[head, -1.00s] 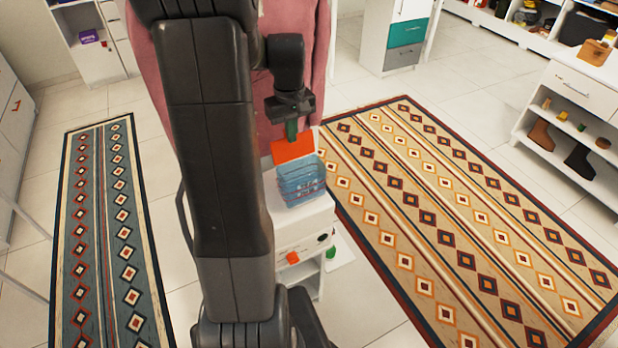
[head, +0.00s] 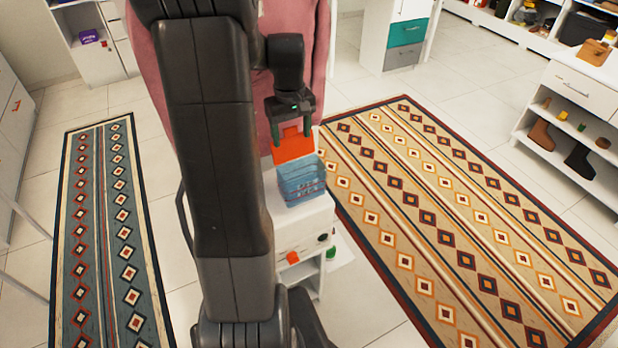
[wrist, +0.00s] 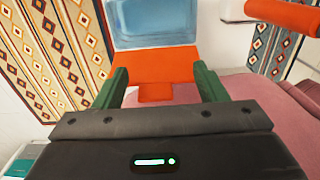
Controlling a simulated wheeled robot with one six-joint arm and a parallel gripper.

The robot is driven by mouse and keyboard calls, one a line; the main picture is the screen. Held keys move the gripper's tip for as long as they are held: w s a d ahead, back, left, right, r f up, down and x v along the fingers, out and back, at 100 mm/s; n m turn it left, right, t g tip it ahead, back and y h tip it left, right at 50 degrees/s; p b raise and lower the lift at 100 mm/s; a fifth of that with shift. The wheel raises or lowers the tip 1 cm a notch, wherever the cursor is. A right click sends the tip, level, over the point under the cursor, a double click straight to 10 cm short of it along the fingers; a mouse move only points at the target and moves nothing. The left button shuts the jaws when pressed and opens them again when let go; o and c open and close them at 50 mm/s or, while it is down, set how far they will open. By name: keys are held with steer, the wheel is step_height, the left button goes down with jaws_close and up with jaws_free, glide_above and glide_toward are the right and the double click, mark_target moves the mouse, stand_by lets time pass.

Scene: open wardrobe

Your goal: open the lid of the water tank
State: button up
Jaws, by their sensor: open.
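The water tank (head: 301,184) is a clear blue box on the white appliance. Its orange lid (head: 293,148) slants up from the tank's far top edge, and the blue top of the tank shows uncovered beside it. In the wrist view the tank (wrist: 154,25) is at the top, with the lid (wrist: 155,66) and its small tab (wrist: 156,93) below it. My gripper (head: 291,133) is open at the lid's outer end. Its green fingers stand apart on either side of the tab in the wrist view (wrist: 161,84), with nothing clasped between them.
A pink garment (head: 190,130) hangs close behind my arm and gripper. Patterned rugs (head: 450,200) lie on both sides. A white shelf unit (head: 570,105) stands at the right.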

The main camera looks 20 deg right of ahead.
step_height(320, 180, up, 9)
steer(key=p, duration=0.6)
steer(key=shift+p, duration=0.35)
stand_by(0.5)
step_height(320, 180, down, 11)
steer(key=b, duration=0.8)
steer(key=shift+r, duration=0.15)
steer(key=shift+r, duration=0.1)
